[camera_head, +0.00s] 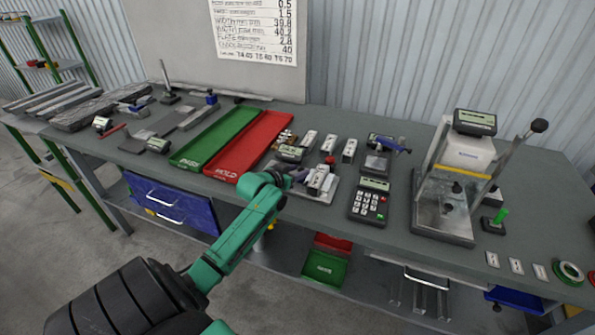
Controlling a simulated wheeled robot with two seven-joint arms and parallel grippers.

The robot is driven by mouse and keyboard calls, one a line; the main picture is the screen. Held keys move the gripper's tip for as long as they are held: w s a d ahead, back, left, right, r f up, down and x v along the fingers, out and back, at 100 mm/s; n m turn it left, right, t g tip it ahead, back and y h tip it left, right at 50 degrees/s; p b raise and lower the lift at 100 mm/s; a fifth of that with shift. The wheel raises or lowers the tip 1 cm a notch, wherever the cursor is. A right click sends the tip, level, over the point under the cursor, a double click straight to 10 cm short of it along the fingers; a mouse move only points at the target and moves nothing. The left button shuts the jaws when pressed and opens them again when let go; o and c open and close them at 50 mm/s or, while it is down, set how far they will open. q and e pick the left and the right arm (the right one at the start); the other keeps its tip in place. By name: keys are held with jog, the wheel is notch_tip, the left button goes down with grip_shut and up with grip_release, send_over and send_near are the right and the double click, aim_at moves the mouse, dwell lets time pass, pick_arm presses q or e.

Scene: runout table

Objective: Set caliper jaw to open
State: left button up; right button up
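My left arm comes in from the lower left, and its gripper (296,178) is low over the front edge of the table, beside a small grey plate (322,195) with metal blocks on it. The fingers are too small and too covered to tell whether they are open or shut. I cannot say for certain which item is the caliper. No jaw opening can be made out. My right gripper is not in view.
A green tray (215,136) and a red tray (252,146) lie left of the gripper. A keypad unit (368,200) and a tall lever press (451,190) stand to the right. Small white blocks (329,143) stand behind.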

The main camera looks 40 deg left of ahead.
pick_arm(q)
grip_shut()
dwell(1.2)
